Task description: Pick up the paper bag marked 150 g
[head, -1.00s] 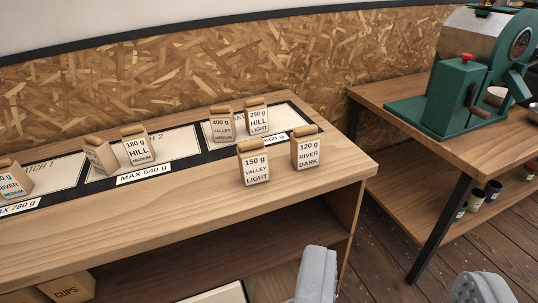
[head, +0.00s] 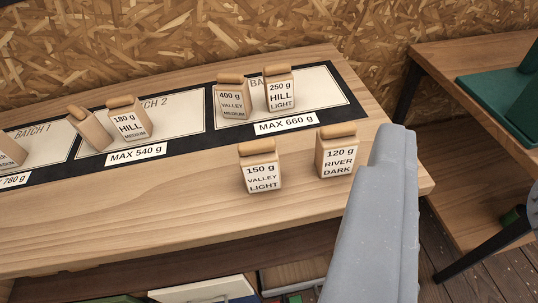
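The paper bag marked 150 g VALLEY LIGHT (head: 261,168) stands upright on the bare wood at the front of the bench, below the MAX 660 g label. A similar bag marked 120 g RIVER DARK (head: 337,152) stands to its right, with a gap between them. My gripper (head: 465,165) is open and empty in the lower right. Its left finger is large in view, right of both bags; only a sliver of the right finger shows at the picture's right edge. The gripper touches no bag that I can see.
Behind, bags marked 400 g (head: 232,99) and 250 g (head: 280,90) stand on the rightmost batch field. The 180 g bag (head: 129,121) and others stand further left. A second table with a green machine (head: 500,95) is at right. The wood left of the 150 g bag is clear.

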